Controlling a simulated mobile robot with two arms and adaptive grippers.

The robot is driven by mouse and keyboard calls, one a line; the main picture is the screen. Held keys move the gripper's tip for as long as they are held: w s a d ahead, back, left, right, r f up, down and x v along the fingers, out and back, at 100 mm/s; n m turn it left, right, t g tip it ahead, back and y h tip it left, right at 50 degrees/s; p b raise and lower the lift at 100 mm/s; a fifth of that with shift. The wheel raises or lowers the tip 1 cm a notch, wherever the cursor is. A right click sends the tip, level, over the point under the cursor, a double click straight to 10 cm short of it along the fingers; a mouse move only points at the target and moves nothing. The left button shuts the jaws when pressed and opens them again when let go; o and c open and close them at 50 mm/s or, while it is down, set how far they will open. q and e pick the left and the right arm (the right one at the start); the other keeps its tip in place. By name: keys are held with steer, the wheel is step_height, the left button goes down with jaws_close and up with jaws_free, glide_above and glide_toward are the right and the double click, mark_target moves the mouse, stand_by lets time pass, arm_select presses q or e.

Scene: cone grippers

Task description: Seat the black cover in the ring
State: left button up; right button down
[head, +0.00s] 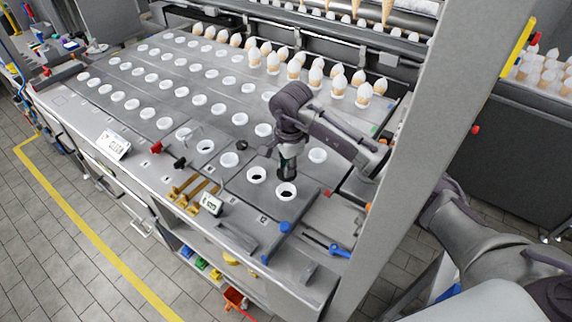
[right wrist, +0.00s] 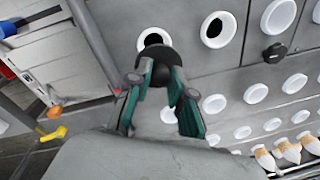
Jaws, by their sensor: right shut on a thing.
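My right gripper (head: 288,168) is shut on the black cover (head: 287,177) and holds it just over a white ring with a dark hole (head: 286,191), near the front right of the grey table. In the right wrist view, the teal fingers (right wrist: 164,82) grip the round, dark cover (right wrist: 154,63). The cover overlaps the lower edge of that white ring (right wrist: 152,37) in this view. I cannot tell whether the cover touches the ring. A second open ring (head: 256,175) lies to its left. My left gripper is not in view.
Rows of white rings cover the grey table (head: 130,130), with several capped cones (head: 316,75) at the back. A blue-handled tool (head: 285,228) lies near the front right. Gold brackets (head: 187,191) sit at the front edge. A grey post (head: 440,120) stands at right.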

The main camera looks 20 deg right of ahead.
mark_target(287, 180)
steer(key=shift+f+b, duration=2.85)
steer(key=shift+f, duration=0.35)
steer(key=c, duration=1)
jaws_free()
steer(key=shift+o, duration=0.2)
steer(key=shift+r, duration=0.2)
steer(key=r, duration=0.7)
steer(key=s+r, duration=0.1)
steer(key=r, duration=0.3)
steer(key=shift+r, duration=0.3)
steer(key=shift+s+f, duration=0.1)
